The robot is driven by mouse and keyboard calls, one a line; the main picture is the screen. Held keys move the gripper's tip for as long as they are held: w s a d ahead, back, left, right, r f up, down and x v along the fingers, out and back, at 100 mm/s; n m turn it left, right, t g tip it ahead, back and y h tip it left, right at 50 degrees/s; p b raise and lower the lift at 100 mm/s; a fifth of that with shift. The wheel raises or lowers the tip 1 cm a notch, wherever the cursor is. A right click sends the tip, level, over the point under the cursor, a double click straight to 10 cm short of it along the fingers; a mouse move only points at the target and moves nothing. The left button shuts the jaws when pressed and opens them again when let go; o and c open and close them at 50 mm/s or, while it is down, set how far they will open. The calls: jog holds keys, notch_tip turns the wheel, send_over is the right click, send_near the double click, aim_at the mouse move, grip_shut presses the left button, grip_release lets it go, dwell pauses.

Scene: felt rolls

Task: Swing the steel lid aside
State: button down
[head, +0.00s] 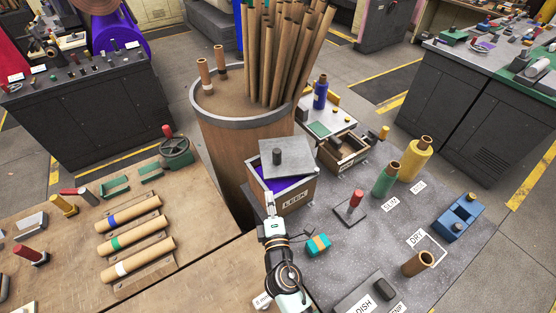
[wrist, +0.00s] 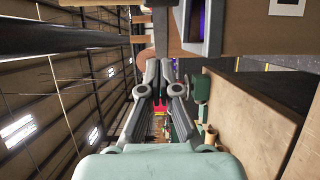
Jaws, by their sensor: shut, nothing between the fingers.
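The steel lid (head: 297,163) is a flat grey plate with a dark upright knob (head: 277,156). It sits on a wooden box labelled LEEK (head: 296,199) in the head view, set toward the box's back. Purple lining shows in the uncovered front part of the box. My gripper (head: 270,197) is at the box's front left side, below the lid's level, and seems close to the wall; I cannot tell whether it touches. In the wrist view my gripper (wrist: 163,82) has its fingers together and empty, and the box's rim (wrist: 214,38) with purple inside shows at the top.
A large round bin of tall brown rolls (head: 240,122) stands behind the box. An open wooden tray (head: 344,152) is behind right. Felt rolls (head: 134,236) lie on the left table.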

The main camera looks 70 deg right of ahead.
aim_at(274, 172)
jog(key=x, duration=0.8)
jog(key=shift+w+d+b, duration=0.1)
jog(key=shift+d+b, duration=0.2)
jog(key=shift+b, duration=0.05)
jog(key=d, duration=0.4)
jog(key=shift+d, duration=0.4)
